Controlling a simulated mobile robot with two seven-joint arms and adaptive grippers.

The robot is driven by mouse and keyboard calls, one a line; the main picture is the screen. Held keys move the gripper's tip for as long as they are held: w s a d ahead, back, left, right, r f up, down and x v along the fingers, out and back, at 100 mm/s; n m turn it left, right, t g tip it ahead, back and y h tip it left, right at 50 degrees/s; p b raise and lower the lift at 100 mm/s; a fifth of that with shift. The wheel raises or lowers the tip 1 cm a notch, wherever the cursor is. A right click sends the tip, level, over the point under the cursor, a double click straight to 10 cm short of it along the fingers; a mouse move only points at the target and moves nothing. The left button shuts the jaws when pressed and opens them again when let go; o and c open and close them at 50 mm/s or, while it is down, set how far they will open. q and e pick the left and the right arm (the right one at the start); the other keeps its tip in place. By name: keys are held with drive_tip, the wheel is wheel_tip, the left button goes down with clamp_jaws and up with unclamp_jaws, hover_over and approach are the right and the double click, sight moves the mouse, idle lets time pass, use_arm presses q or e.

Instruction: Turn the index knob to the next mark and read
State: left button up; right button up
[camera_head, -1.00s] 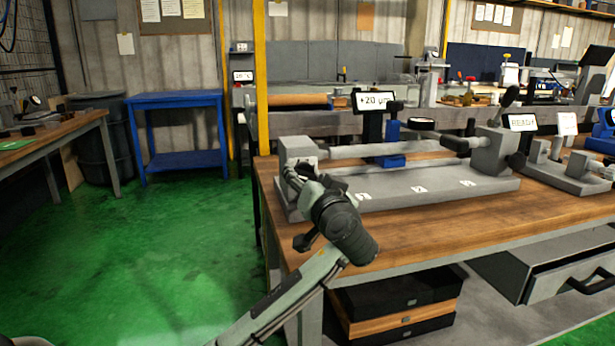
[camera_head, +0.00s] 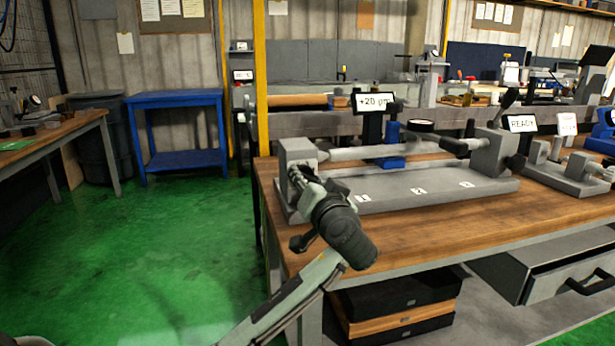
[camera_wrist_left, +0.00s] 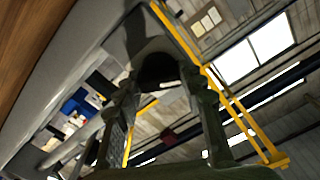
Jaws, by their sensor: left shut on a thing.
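The grey bench fixture (camera_head: 430,188) holds a long pale cylinder (camera_head: 375,152) between its left block (camera_head: 296,150) and right block (camera_head: 490,152). My left gripper (camera_head: 303,178) reaches the face of the left block. In the left wrist view, my left gripper's fingers (camera_wrist_left: 163,95) are on either side of a dark round knob (camera_wrist_left: 158,69) and shut on it. The knob is mostly hidden by the gripper in the head view, and its marks cannot be made out. A display (camera_head: 374,102) behind the cylinder reads "+20 µm". My right gripper is not in view.
Labels 1, 2 and 3 lie along the fixture's base. A "READY" sign (camera_head: 521,123) and another fixture (camera_head: 565,172) stand to the right. The wooden bench top (camera_head: 440,220) is clear in front. An open drawer (camera_head: 550,265) juts out below.

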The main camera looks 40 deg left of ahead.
use_arm(q)
drive_tip(key=m+p, duration=0.2)
drive_tip(key=m, duration=0.2)
drive_tip(key=shift+m+p, duration=0.3)
drive_tip(key=shift+m, duration=0.1)
drive_tip(key=shift+f+m, duration=0.1)
drive_tip(key=shift+m, duration=1.3)
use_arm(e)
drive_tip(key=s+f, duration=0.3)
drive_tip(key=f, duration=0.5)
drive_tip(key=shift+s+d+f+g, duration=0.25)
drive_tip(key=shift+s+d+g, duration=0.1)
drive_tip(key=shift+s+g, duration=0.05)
use_arm(q)
drive_tip(key=o, duration=1.1)
drive_tip(key=shift+d, duration=0.1)
drive_tip(key=v, duration=1.2)
